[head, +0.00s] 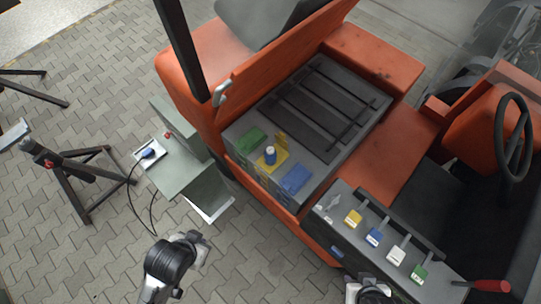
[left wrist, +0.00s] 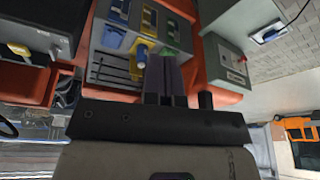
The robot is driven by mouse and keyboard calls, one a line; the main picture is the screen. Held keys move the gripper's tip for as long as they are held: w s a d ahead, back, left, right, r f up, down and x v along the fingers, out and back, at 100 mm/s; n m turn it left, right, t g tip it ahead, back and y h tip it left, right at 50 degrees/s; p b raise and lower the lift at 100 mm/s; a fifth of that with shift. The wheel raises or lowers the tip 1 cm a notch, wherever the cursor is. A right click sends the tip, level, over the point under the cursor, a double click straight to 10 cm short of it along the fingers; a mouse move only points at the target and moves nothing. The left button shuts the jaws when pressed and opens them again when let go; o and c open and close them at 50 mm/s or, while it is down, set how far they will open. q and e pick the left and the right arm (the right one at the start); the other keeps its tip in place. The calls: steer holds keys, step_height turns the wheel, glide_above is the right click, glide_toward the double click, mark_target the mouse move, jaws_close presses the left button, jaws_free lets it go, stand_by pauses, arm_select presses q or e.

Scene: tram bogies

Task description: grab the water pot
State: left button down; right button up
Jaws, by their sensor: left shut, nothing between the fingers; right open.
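A small blue pot with a pale top (head: 270,155), the likeliest water pot, stands on a yellow pad (head: 262,165) on the grey deck of the orange vehicle. A green pad (head: 250,140) and a blue pad (head: 295,179) lie on either side. The left wrist view shows my left gripper (left wrist: 165,62), its dark fingers together and empty, with the coloured pads beyond the tips. My right gripper (head: 369,289) is at the bottom edge of the head view, open, partly cut off and well away from the pot. No gripper touches the pot.
A panel with yellow, blue, white and green tags (head: 375,237) is right of the deck. A steering wheel (head: 513,137) stands at the far right. A grey box (head: 187,165) with a cable is beside the vehicle. A black trestle (head: 80,180) stands on paving at left.

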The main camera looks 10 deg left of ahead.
arm_select(q)
steer(key=c, duration=1.9)
jaws_free()
steer(key=o, duration=0.9)
steer(key=shift+d, duration=0.1)
steer(key=o, duration=0.8)
steer(key=shift+o, duration=0.2)
steer(key=shift+w, duration=0.1)
